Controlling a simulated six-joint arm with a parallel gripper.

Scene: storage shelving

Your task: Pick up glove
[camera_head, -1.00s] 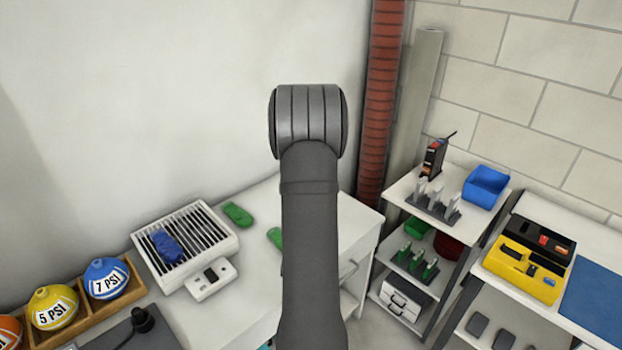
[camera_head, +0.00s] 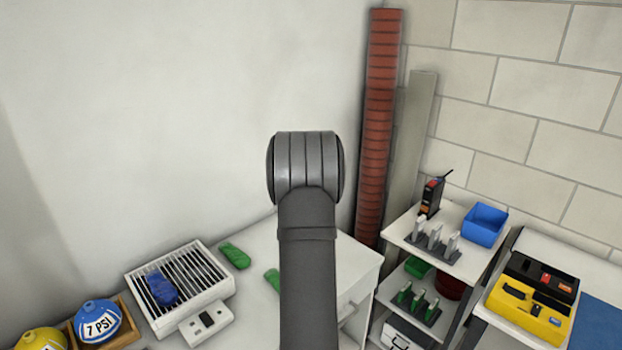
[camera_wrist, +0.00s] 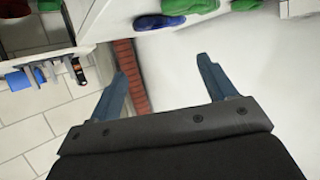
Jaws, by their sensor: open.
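A green glove-like item (camera_head: 234,256) lies on the white table left of my arm. A second green one (camera_head: 272,279) is partly hidden behind my arm. A blue glove-like item (camera_head: 163,287) lies on a slatted white unit. The gripper itself is hidden in the head view by my arm.
The slatted unit (camera_head: 212,299) stands on the table (camera_head: 345,272). Round PSI-marked balls (camera_head: 97,322) sit in a wooden tray at lower left. A red ribbed column (camera_head: 380,130) stands behind the table. Shelves with a blue bin (camera_head: 485,225) and a yellow case (camera_head: 530,305) are at right.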

